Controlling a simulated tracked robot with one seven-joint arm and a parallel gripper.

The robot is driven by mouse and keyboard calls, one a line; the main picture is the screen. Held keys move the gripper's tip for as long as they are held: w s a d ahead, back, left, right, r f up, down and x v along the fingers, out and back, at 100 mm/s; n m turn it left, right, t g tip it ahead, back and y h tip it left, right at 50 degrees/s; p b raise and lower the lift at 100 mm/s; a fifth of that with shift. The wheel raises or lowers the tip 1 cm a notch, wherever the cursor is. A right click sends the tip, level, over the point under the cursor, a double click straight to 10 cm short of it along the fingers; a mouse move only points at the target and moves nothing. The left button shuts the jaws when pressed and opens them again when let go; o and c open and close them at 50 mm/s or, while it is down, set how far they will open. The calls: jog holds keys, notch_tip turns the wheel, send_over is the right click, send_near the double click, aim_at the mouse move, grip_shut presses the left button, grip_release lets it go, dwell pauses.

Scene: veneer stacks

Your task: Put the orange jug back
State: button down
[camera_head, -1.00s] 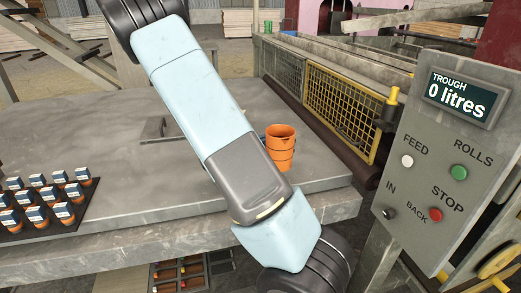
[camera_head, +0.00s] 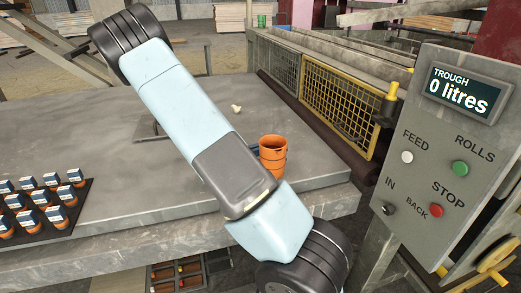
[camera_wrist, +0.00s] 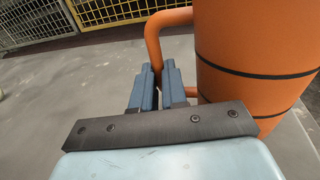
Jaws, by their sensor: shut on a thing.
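The orange jug (camera_head: 273,155) is upright at the right part of the grey table, with dark bands around it. I cannot tell whether its base touches the tabletop. In the wrist view the jug (camera_wrist: 255,55) fills the upper right, with its handle at its left side. My gripper (camera_wrist: 158,78) is shut on the handle, between its two blue fingers. In the head view my forearm hides most of the gripper; only a bit of blue shows at the jug's left.
A black tray (camera_head: 82,203) of several small blue-and-white-topped containers is at the table's left. A small pale thing (camera_head: 236,109) lies behind my arm. A control panel (camera_head: 412,120) reading "TROUGH 0 litres" stands right, with a yellow mesh guard (camera_head: 335,103) beyond the table.

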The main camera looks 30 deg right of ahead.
jog(key=shift+f, duration=0.1)
jog(key=c, duration=1.2)
grip_release()
jog(key=shift+o, duration=0.2)
jog(key=shift+w+a, duration=0.1)
jog(key=shift+a, duration=0.15)
jog(key=a, duration=1.1)
jog(key=shift+w+a+r, duration=0.15)
jog(key=shift+a+r, duration=0.05)
jog(key=shift+r, duration=0.1)
jog(key=s+a+r+m+t+y, duration=0.3)
jog(key=s+r+m+y, duration=0.5)
jog(key=s+r, duration=0.3)
jog(key=s+a+r+m+t+y, duration=0.3)
jog(key=s+a+r+m+y, duration=0.3)
jog(key=s+r+m+y, duration=0.3)
jog(key=s+r, duration=0.3)
jog(key=r, duration=0.2)
jog(key=shift+s+a+r+m+y, duration=0.15)
jog(key=shift+s+r+m+y, duration=0.15)
jog(key=shift+y, duration=0.1)
